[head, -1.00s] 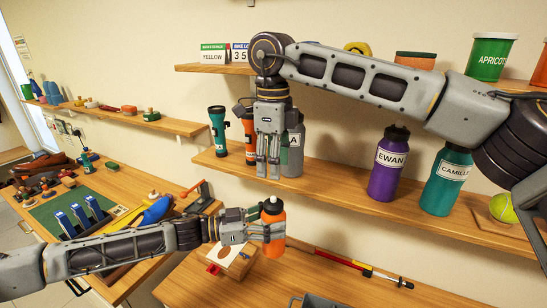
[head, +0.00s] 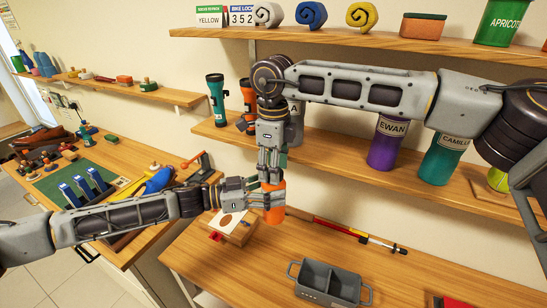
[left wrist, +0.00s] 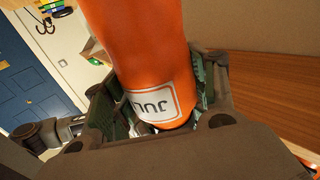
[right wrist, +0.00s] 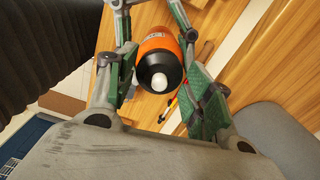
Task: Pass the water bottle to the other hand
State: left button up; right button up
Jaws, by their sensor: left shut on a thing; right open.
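The orange water bottle (head: 274,207) is upright above the bench, held by my left gripper (head: 262,197), which is shut on its body. In the left wrist view the orange body (left wrist: 143,45) fills the jaws, with a white label partly reading "JU". My right gripper (head: 271,172) points down from above, at the bottle's top. In the right wrist view its open fingers (right wrist: 162,75) stand on either side of the bottle's black cap (right wrist: 159,66) with its white spout. I cannot tell whether either finger touches it. The cap is mostly hidden in the head view.
Shelf bottles stand behind: purple EWAN (head: 385,148), teal CAMILL (head: 441,160), and a grey one partly hidden by my right arm. Torches (head: 216,100) stand left of them.

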jog(key=shift+f, duration=0.3)
jog(key=c, duration=1)
pick_arm(q)
jog(key=o, duration=1.5)
pick_arm(e)
jog(key=shift+r, duration=0.1)
jog(key=shift+c, duration=0.6)
pick_arm(q)
jog(key=shift+a, duration=0.1)
jog(key=v, duration=1.1)
jog(key=shift+a, duration=0.35)
